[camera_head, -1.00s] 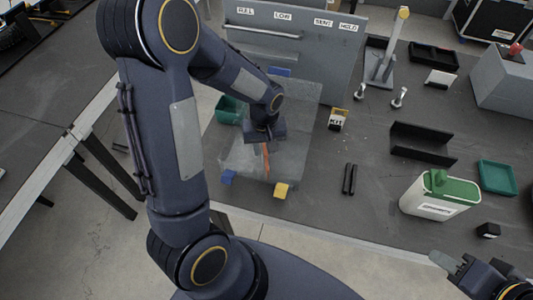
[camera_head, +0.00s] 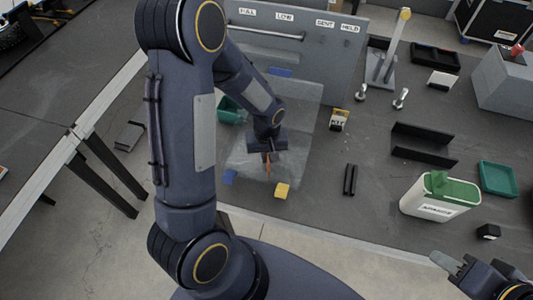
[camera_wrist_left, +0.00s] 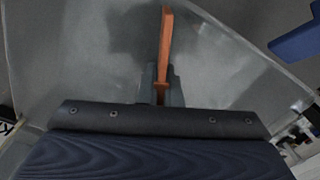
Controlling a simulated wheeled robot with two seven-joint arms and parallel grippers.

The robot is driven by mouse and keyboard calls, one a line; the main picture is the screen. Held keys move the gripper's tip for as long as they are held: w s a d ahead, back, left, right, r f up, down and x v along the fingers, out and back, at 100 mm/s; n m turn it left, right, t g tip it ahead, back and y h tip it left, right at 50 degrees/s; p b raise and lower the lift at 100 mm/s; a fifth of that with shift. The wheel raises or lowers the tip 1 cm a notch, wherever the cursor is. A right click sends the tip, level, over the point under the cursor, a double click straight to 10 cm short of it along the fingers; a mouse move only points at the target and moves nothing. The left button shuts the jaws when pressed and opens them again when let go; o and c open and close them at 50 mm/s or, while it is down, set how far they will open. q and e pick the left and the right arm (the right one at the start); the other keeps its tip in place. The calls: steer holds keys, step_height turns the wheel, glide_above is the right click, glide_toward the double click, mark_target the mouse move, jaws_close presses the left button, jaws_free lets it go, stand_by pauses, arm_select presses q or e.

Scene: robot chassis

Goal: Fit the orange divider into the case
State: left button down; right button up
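The orange divider (camera_head: 267,169) is a thin strip pointing down from my left gripper (camera_head: 268,158). In the left wrist view the divider (camera_wrist_left: 166,45) sits between the fingers of my left gripper (camera_wrist_left: 162,82), which look shut on it. A clear, greyish case (camera_head: 305,125) with blue and yellow corner pieces lies under and around the gripper in the head view. Its see-through surface (camera_wrist_left: 225,55) fills much of the wrist view. I cannot tell whether the divider touches the case. My right gripper (camera_head: 447,264) is at the lower right, away from the case; its opening is unclear.
A grey labelled panel (camera_head: 300,50) stands behind the case. A teal bin (camera_head: 229,112) is at its left. Two black rods (camera_head: 350,180), a white canister (camera_head: 438,197) with a green top and a black channel (camera_head: 422,147) are to the right on the dark bench.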

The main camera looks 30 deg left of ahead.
arm_select(q)
steer(key=shift+r, duration=0.1)
step_height(320, 180, up, 8)
steer(key=shift+r, duration=0.25)
step_height(320, 180, up, 5)
steer(key=m+p, duration=0.1)
steer(key=m, duration=0.1)
steer(key=m+p, duration=0.2)
steer(key=shift+s+a+f+m+p, duration=0.1)
steer(key=shift+a+f+m+p, duration=0.1)
steer(key=shift+m+p, duration=0.1)
steer(key=shift+f+b, duration=2.65)
steer(key=shift+f, duration=0.3)
